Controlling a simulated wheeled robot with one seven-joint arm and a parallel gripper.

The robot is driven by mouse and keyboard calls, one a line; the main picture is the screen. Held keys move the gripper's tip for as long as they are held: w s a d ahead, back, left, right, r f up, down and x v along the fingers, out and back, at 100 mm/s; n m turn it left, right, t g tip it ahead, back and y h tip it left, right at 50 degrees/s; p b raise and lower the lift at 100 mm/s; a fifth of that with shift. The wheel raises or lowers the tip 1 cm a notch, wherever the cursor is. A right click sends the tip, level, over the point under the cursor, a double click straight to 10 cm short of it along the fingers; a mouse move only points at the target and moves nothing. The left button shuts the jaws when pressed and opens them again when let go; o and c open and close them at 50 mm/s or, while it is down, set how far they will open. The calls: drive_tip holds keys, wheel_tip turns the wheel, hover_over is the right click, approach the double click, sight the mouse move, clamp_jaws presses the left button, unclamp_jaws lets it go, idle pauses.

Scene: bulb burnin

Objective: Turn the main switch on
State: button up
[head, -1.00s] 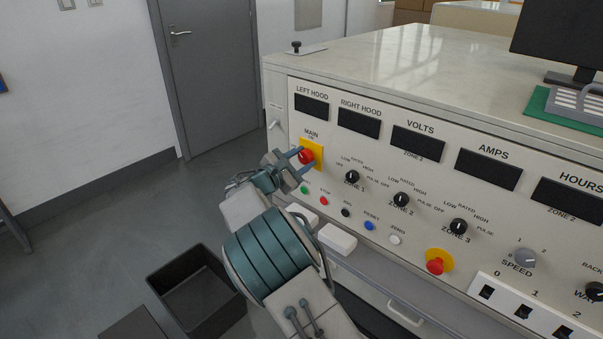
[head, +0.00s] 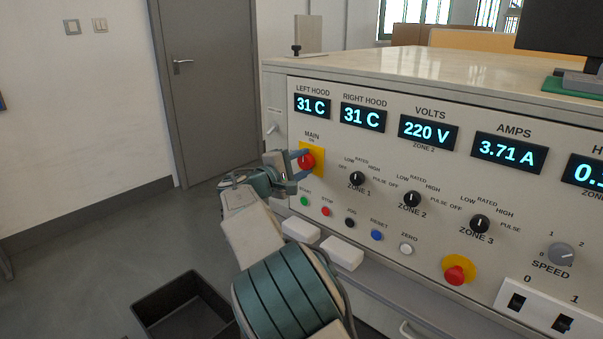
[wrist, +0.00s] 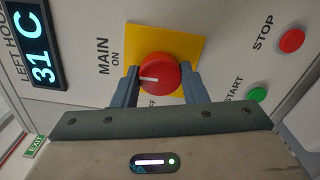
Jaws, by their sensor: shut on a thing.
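The main switch is a round red knob (head: 307,161) on a yellow plate (head: 304,146), at the left end of the control panel under the label MAIN. In the wrist view the red knob (wrist: 158,72) has a white mark pointing left, toward the word ON. The word OFF is partly hidden below the knob. My gripper (wrist: 160,68) is shut on the knob, with one finger on each side of it. In the head view my gripper (head: 302,169) reaches the knob from the lower left.
The displays are lit: LEFT HOOD (head: 311,106) and RIGHT HOOD (head: 362,117) read 31 C, VOLTS (head: 428,133) 220 V, AMPS (head: 509,149) 3.71 A. A green START button (head: 304,201) and red STOP button (head: 326,211) sit below. A black bin (head: 185,308) stands on the floor.

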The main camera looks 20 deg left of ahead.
idle(0.4)
drive_tip(key=o, duration=1)
drive_tip(key=shift+a, duration=0.1)
drive_tip(key=p+v, duration=0.1)
drive_tip(key=v, duration=1.2)
drive_tip(key=shift+s, duration=0.4)
